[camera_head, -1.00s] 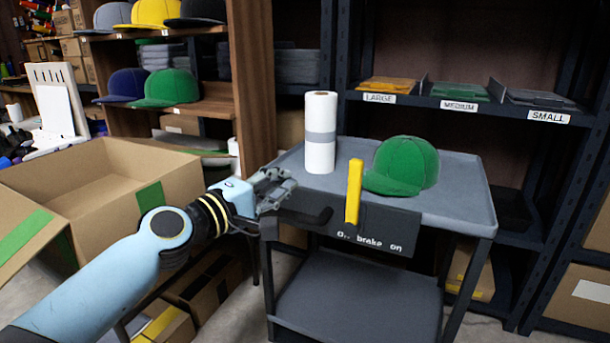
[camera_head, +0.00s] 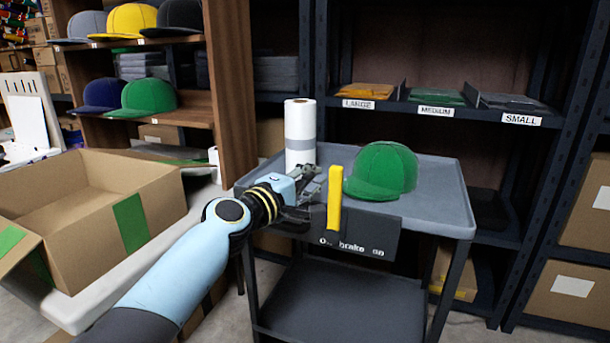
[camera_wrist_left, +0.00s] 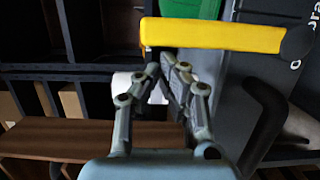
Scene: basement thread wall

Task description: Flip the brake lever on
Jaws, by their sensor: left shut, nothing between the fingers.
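The yellow brake lever (camera_head: 335,197) stands upright on the dark panel (camera_head: 372,242) at the front of the grey cart. The panel reads "brake on", with a partly hidden word at its left. My left gripper (camera_head: 316,178) is shut and empty, just left of the lever. In the left wrist view the lever (camera_wrist_left: 215,35) lies across the top of the picture, and the fingertips (camera_wrist_left: 165,68) are close to its side. I cannot tell whether they touch it. My right gripper is not in view.
The cart (camera_head: 440,205) also carries a green cap (camera_head: 383,170) and a white roll (camera_head: 299,135). A black handle (camera_wrist_left: 264,120) shows near the gripper in the left wrist view. An open cardboard box (camera_head: 150,205) stands left. Shelves (camera_head: 520,118) rise behind.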

